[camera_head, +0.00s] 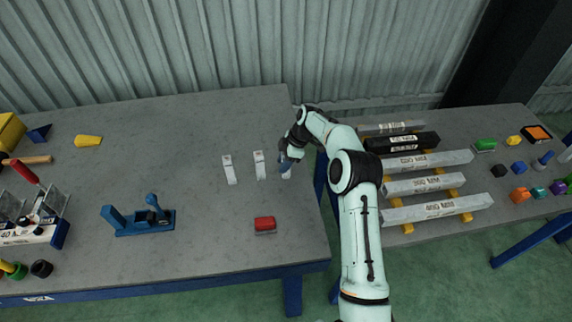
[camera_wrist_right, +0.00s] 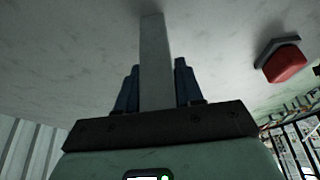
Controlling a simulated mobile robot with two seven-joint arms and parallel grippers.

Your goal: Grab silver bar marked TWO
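Three small silver bars stand out on the left table in the head view: a left one (camera_head: 229,169), a middle one (camera_head: 259,165) and a right one (camera_head: 287,174), partly hidden by my right gripper. Their markings are too small to read. My right gripper (camera_head: 287,160) is at the right bar, near the table's right edge. In the right wrist view, a grey bar (camera_wrist_right: 156,60) lies between the two blue fingers of my right gripper (camera_wrist_right: 157,85), which sit against its sides. My left gripper is not in view.
A red block (camera_head: 265,225) lies nearer the front, and it also shows in the wrist view (camera_wrist_right: 285,64). A blue fixture (camera_head: 140,221) stands to the left. Long bars (camera_head: 428,160) lie on the right table. The left table's middle is mostly clear.

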